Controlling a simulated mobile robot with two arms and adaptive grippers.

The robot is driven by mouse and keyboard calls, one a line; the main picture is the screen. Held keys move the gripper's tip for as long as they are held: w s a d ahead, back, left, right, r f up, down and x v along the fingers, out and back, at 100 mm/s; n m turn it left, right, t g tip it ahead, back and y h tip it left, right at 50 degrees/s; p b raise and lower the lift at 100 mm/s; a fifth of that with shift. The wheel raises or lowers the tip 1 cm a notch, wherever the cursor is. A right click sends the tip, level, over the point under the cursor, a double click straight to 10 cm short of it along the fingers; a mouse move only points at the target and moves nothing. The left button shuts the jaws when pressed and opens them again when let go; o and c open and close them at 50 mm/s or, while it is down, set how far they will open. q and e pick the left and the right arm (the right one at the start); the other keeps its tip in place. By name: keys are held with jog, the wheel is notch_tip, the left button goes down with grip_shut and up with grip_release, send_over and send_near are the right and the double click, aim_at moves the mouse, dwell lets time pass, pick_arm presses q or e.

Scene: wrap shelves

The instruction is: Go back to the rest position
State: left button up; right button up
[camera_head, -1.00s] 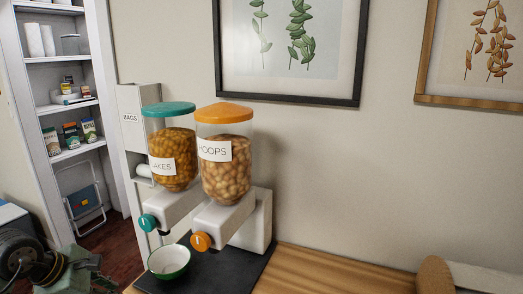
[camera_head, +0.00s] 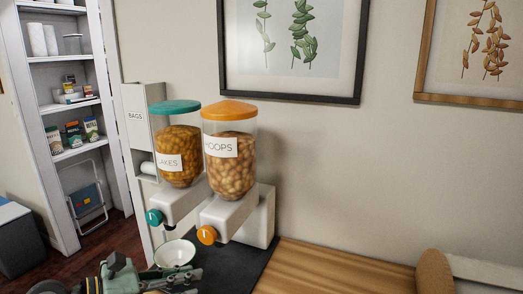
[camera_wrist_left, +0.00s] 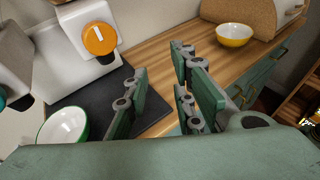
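My left gripper (camera_wrist_left: 160,105) is open and empty in the left wrist view, its green-padded fingers spread above the edge of the dark mat and the wooden counter. In the head view my left arm and gripper show at the bottom left, in front of the counter and close to the white bowl with a green outside (camera_head: 175,254). That bowl stands on the dark mat (camera_head: 232,262) below the dispensers, and the left wrist view shows it at the lower left (camera_wrist_left: 63,127). My right gripper is in neither view.
A FLAKES dispenser with a teal lid (camera_head: 180,140) and a HOOPS dispenser with an orange lid (camera_head: 230,165) stand against the wall. A yellow bowl (camera_wrist_left: 234,36) stands farther along. White shelves (camera_head: 62,60) rise at the left.

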pick_arm(q)
jog(key=d+r+n+t+h, duration=0.3)
jog(key=r+n+t, duration=0.2)
jog(key=r+n, duration=0.1)
jog(key=a+r+n+t+y, duration=0.1)
jog(key=a+n+t+y, duration=0.75)
jog(key=n, duration=1.05)
jog(key=s+a+f+n+g+y, duration=0.2)
jog(key=a+f+n+g+y, duration=0.1)
jog(key=f+n+y, duration=0.3)
jog(key=s+a+f+n+g+y, duration=0.2)
jog(key=a+f+n+g+y, duration=0.2)
jog(key=f+n, duration=0.45)
jog(key=s+d+f+n+g+h, duration=0.25)
jog(key=s+d+f+g, duration=0.2)
jog(key=s+f, duration=0.55)
jog(key=s+d+f+n+g+h, duration=0.1)
jog(key=s+d+f+n+g, duration=0.25)
jog(key=s+f+g, duration=0.55)
jog(key=s+f, duration=0.3)
jog(key=f, duration=1.1)
jog(key=s+f, duration=0.3)
jog(key=f, duration=1)
jog(key=s+a+f, duration=0.2)
jog(key=s+f, duration=1.2)
jog(key=s, duration=0.1)
jog(key=shift+s+a, duration=0.15)
jog(key=shift+s, duration=0.15)
